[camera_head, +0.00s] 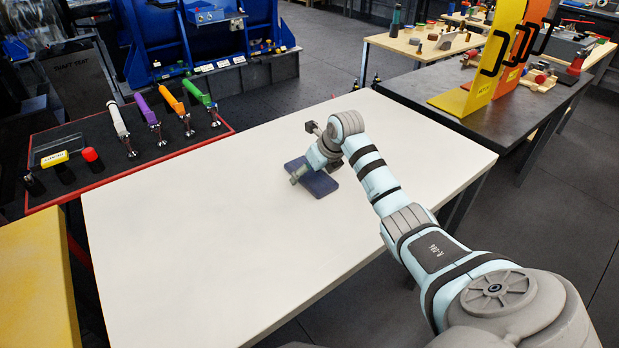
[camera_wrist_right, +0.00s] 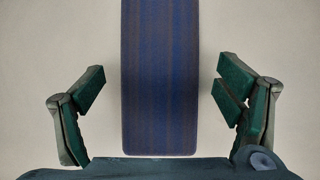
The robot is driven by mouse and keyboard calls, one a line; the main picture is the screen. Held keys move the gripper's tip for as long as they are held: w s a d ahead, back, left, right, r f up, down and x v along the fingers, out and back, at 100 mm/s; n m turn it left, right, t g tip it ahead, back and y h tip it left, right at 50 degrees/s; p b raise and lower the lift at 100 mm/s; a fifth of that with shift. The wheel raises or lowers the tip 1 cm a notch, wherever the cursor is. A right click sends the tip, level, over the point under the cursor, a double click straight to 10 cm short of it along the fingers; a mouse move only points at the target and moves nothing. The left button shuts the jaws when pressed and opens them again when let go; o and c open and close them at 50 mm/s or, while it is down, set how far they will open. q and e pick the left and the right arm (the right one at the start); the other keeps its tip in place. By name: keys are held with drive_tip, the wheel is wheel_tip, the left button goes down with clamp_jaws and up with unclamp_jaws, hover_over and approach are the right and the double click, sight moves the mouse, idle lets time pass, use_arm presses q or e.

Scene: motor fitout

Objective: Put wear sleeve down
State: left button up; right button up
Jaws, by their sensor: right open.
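A dark blue, faintly striped piece with rounded corners (camera_head: 320,183) lies on the white table, partly hidden under my right wrist in the head view. It looks like the wear sleeve, though I cannot make out any hollow in it. In the right wrist view the blue piece (camera_wrist_right: 160,80) runs from the top edge down the middle. My right gripper (camera_wrist_right: 160,88) is open, with one green-padded finger on each side of the piece and a clear gap to both. My left gripper is not in view.
The white table (camera_head: 190,230) is otherwise bare, with wide free room left and in front. A red-edged tool board (camera_head: 118,165) with coloured-handled tools stands beyond its left edge. A dark bench (camera_head: 440,90) with yellow and orange panels (camera_head: 487,60) stands at the right.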

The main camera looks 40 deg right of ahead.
drive_tip(key=shift+r, duration=0.1)
drive_tip(key=c, duration=1.3)
